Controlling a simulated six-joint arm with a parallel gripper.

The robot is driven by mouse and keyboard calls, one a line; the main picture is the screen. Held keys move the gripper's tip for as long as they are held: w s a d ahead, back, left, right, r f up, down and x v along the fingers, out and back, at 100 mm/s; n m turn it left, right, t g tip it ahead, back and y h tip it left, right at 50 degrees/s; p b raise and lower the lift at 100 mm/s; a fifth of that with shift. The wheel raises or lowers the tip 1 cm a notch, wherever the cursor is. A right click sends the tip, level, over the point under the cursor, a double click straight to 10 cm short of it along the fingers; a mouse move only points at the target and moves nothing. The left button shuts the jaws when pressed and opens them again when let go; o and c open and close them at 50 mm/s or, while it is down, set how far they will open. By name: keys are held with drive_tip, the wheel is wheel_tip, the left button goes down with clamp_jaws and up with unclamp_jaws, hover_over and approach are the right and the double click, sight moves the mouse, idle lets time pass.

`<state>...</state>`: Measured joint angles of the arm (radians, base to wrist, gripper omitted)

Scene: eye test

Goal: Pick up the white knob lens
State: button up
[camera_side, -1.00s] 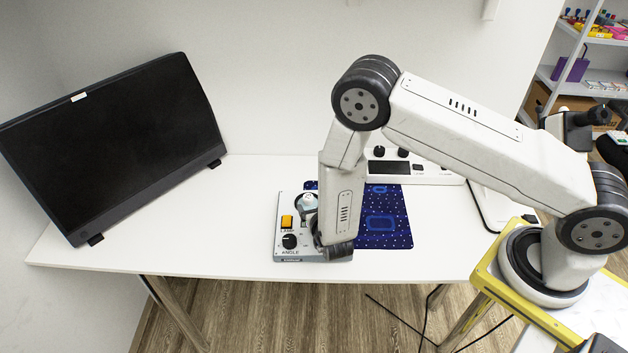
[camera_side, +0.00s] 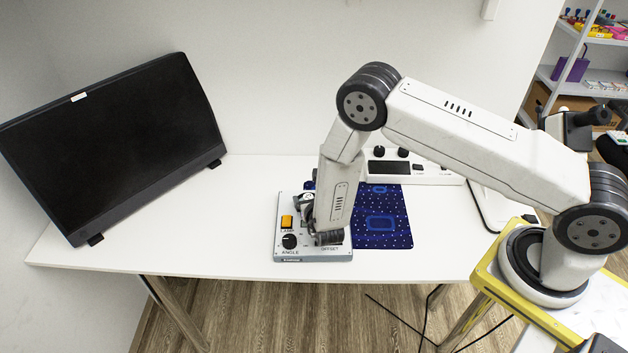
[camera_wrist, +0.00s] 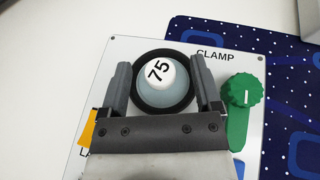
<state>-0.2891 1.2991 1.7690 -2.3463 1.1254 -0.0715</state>
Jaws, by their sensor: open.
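My gripper (camera_wrist: 161,63) is open, with one finger on each side of the ring. Whether the fingers touch the ring, I cannot tell. In the side view my gripper is low over the panel (camera_side: 318,255), and my wrist mostly hides the lens.
The panel carries an orange lamp switch (camera_side: 287,221), a black angle knob (camera_side: 290,241) and a green knob (camera_wrist: 241,98) close to the right finger. A blue mat (camera_side: 385,215) lies to the right. A monitor (camera_side: 120,140) stands left, with clear table before the panel.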

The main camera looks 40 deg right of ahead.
drive_tip(key=shift+c, duration=0.2)
clamp_jaws()
drive_tip(key=shift+r, duration=0.15)
drive_tip(key=shift+r, duration=1.05)
drive_tip(key=s+r, duration=1)
drive_tip(key=s, duration=0.4)
drive_tip(key=shift+d+r, duration=0.35)
